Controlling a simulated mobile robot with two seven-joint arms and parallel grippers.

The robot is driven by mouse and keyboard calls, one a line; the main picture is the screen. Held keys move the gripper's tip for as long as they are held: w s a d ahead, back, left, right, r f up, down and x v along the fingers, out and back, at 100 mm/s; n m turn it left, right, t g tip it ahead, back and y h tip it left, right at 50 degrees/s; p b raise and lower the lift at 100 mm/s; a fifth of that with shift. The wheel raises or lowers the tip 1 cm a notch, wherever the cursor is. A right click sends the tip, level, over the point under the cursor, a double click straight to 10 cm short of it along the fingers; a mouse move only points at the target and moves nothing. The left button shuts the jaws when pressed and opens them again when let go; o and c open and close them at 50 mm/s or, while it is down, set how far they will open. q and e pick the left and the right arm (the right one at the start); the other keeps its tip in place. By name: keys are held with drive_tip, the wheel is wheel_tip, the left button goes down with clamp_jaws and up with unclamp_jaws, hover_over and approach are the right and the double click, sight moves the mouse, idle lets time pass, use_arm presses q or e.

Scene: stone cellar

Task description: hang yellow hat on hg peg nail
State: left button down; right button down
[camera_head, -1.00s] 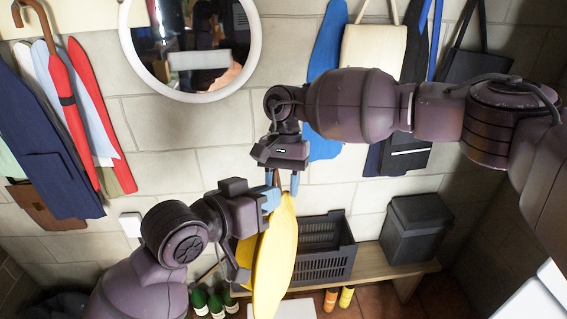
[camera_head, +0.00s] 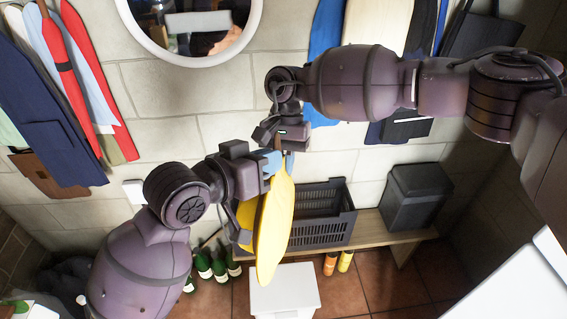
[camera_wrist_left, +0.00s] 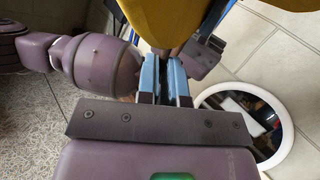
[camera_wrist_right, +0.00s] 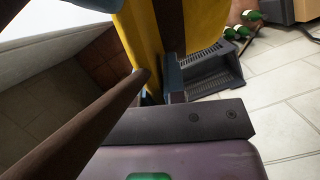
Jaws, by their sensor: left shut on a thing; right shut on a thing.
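The yellow hat (camera_head: 276,220) hangs edge-on in the middle of the head view, its lower end pointing down. My left gripper (camera_head: 270,166) is shut on its upper part; the hat also shows above the fingers in the left wrist view (camera_wrist_left: 165,22). My right gripper (camera_head: 287,160) is at the top of the hat, and I take it to be shut on the hat's edge. A brown wooden rod (camera_wrist_right: 95,115) with a rounded end crosses the right wrist view close to the fingers. I cannot tell whether it is the peg nail.
A round white-framed mirror (camera_head: 256,30) is on the wall above. A dark crate (camera_head: 325,228) and a black bin (camera_head: 416,197) stand on a bench (camera_head: 372,233). Green bottles (camera_head: 219,268) and a white box (camera_head: 285,291) are below. Clothes (camera_head: 50,130) hang at left.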

sight(241, 209)
use_arm(q)
drive_tip(key=c, duration=1.2)
unclamp_jaws()
drive_tip(key=shift+s+a+f+n+t, duration=0.2)
drive_tip(key=shift+a+f+n+t, duration=0.15)
drive_tip(key=shift+n, duration=0.55)
drive_tip(key=a+f+n+y, duration=0.1)
drive_tip(key=n, duration=0.2)
drive_tip(key=s+a+f+n+t, duration=0.1)
drive_tip(key=a+n, duration=0.1)
drive_tip(key=n, duration=0.1)
drive_tip(key=s+a+f+n+t+y, duration=0.1)
drive_tip(key=n, duration=0.2)
drive_tip(key=shift+s+a+y, duration=0.1)
drive_tip(key=shift+a+y, duration=0.1)
drive_tip(key=shift+y, duration=0.1)
drive_tip(key=s+a+f+m+y, duration=0.2)
drive_tip(key=s+a+f, duration=0.2)
drive_tip(key=f, duration=0.6)
drive_tip(key=s+a+f+m+g+y, duration=0.1)
drive_tip(key=s+a+f+m+y, duration=0.1)
drive_tip(key=a+f, duration=0.4)
drive_tip(key=s+a+f+m+g+y, duration=0.1)
drive_tip(key=s+a+f+m+y, duration=0.2)
drive_tip(key=f, duration=1)
drive_tip(key=shift+s+a+f+m, duration=0.15)
drive_tip(key=shift+s+a, duration=0.6)
drive_tip(key=shift+s, duration=0.05)
drive_tip(key=shift+s+a+f+m, duration=0.15)
drive_tip(key=shift+s+a, duration=0.6)
